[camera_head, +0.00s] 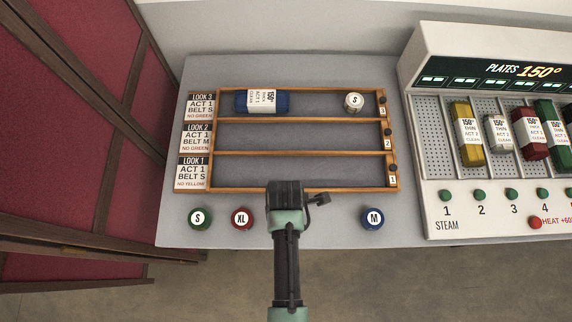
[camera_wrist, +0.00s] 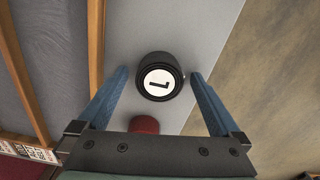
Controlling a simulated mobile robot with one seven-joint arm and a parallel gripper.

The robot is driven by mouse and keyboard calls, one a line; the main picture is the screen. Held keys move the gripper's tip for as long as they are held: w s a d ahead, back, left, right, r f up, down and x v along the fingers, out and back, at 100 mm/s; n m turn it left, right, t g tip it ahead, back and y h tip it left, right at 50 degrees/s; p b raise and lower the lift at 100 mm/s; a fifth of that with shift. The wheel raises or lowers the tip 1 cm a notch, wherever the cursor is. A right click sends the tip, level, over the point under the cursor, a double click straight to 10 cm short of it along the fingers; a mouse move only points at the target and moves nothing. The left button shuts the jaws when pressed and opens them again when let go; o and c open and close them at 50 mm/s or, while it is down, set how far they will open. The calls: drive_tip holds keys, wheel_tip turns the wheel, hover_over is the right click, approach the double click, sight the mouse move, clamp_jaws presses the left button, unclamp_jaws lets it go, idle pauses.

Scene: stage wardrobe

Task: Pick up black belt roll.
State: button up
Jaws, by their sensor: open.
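The black belt roll (camera_wrist: 157,61) stands on the grey tabletop in the wrist view, with a round white label reading "L" on top. My gripper (camera_wrist: 159,76) is open, with one blue finger on each side of the roll near the fingertips. A gap shows on the left; the right finger is very close, and I cannot tell if it touches. In the head view my gripper (camera_head: 286,190) is over the table's front part, below the wooden rack, and the black roll is hidden behind my arm.
A green roll (camera_head: 191,219) and red roll (camera_head: 242,228) stand left of my arm, a blue roll (camera_head: 373,228) right. The wooden rack (camera_head: 393,155) holds a blue folded bundle (camera_head: 281,101) and a white roll (camera_head: 354,108) in its top row. A steam machine (camera_head: 425,190) stands at right.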

drive_tip(key=shift+c, duration=0.2)
drive_tip(key=c, duration=1.5)
drive_tip(key=shift+o, duration=0.2)
